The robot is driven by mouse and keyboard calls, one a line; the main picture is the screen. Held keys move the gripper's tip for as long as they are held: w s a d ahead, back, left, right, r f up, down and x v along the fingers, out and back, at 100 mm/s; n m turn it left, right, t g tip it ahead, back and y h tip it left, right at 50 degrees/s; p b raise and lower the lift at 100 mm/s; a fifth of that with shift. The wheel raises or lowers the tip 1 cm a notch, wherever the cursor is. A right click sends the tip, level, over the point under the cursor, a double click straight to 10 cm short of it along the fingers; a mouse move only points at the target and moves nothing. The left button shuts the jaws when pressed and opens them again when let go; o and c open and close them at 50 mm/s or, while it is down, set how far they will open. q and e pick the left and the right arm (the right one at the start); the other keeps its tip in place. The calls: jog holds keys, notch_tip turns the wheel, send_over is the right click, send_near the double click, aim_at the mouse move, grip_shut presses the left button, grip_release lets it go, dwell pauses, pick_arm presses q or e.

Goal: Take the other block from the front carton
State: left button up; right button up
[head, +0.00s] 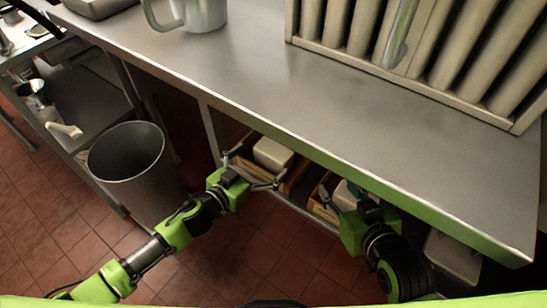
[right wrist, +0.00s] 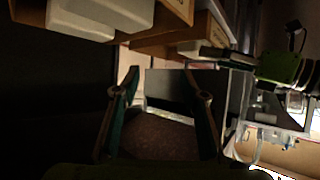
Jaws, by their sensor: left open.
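Two wooden cartons sit on the shelf under the steel counter. A cream block (head: 273,153) shows in the left carton (head: 294,176), with my left gripper (head: 256,171) open around its near side; I cannot tell whether they touch. My right gripper (head: 343,196) is at the right carton (head: 317,197), where a pale block (head: 342,191) is partly hidden behind it. In the right wrist view my right gripper (right wrist: 165,95) has its fingers apart with nothing held between them. Pale blocks (right wrist: 85,18) and carton wood (right wrist: 207,32) show above its fingers.
The steel counter (head: 230,75) overhangs the cartons, its green front edge (head: 400,205) close above my right gripper. A grey bin (head: 128,165) stands left of my left arm. A pale container (head: 455,257) lies low at the right. Tiled floor is free in front.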

pick_arm(q)
jog(key=shift+w+d+f, duration=0.1)
jog(key=shift+w+d, duration=0.3)
jog(key=shift+w, duration=0.1)
jog(key=b+x, duration=0.1)
jog(key=x, duration=0.3)
jog(key=shift+w+d+b, duration=0.25)
jog(key=shift+b, duration=0.15)
jog(key=c, duration=1.6)
pick_arm(e)
jog(key=w+a+r+t+y, duration=0.1)
jog(key=w+r+t, duration=0.3)
jog(key=r, duration=0.5)
jog(key=shift+a+r+t+y, duration=0.25)
jog(key=shift+a+t+y, duration=0.15)
jog(key=shift+a+t, duration=0.25)
